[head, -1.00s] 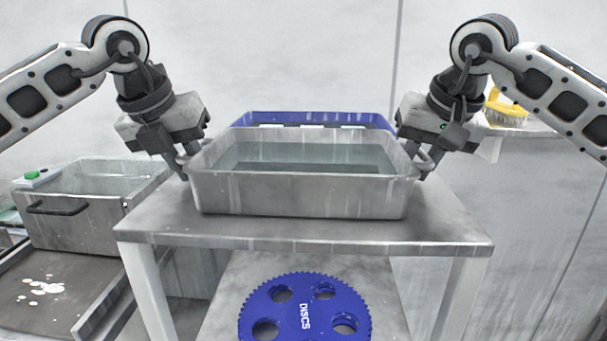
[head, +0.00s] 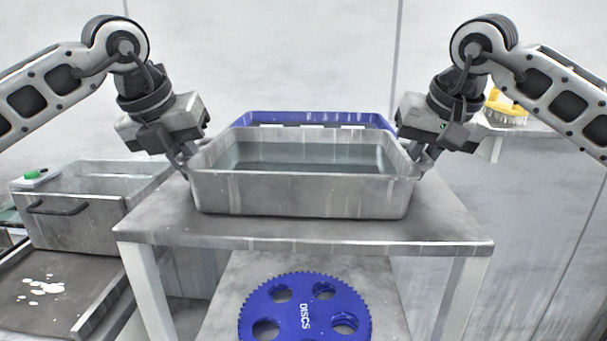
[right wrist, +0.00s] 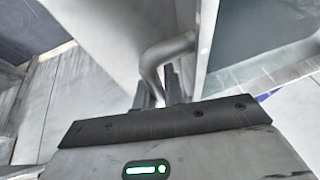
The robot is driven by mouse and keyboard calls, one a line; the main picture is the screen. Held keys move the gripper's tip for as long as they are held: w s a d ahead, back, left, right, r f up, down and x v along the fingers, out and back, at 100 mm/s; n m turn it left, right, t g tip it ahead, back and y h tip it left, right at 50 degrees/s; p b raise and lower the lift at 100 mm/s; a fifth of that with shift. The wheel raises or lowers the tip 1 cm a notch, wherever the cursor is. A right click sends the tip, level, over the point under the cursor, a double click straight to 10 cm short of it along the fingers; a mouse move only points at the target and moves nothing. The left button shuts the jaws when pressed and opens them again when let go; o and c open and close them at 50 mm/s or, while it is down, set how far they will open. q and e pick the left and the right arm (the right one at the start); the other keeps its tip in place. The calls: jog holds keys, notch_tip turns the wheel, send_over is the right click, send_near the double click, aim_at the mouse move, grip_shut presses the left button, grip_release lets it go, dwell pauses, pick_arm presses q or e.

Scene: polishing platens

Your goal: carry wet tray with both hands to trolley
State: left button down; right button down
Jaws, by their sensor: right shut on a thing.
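The wet tray (head: 300,192), a grey metal pan with water in it, sits level on a grey stand (head: 300,232) in the head view. My left gripper (head: 184,168) is at the handle on the tray's left end; its jaws are too small and hidden to judge. My right gripper (head: 422,166) is shut on the handle at the tray's right end. In the right wrist view, the right fingers (right wrist: 160,95) meet around the bent handle (right wrist: 168,52), beside the tray wall. I cannot tell which thing is the trolley.
A blue tray (head: 305,118) stands right behind the wet tray. A blue toothed disc (head: 304,312) lies on the lower shelf. A metal basin (head: 85,213) with a dark handle stands at left. A yellow-topped brush (head: 507,107) sits on a ledge at right.

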dwell(0.8)
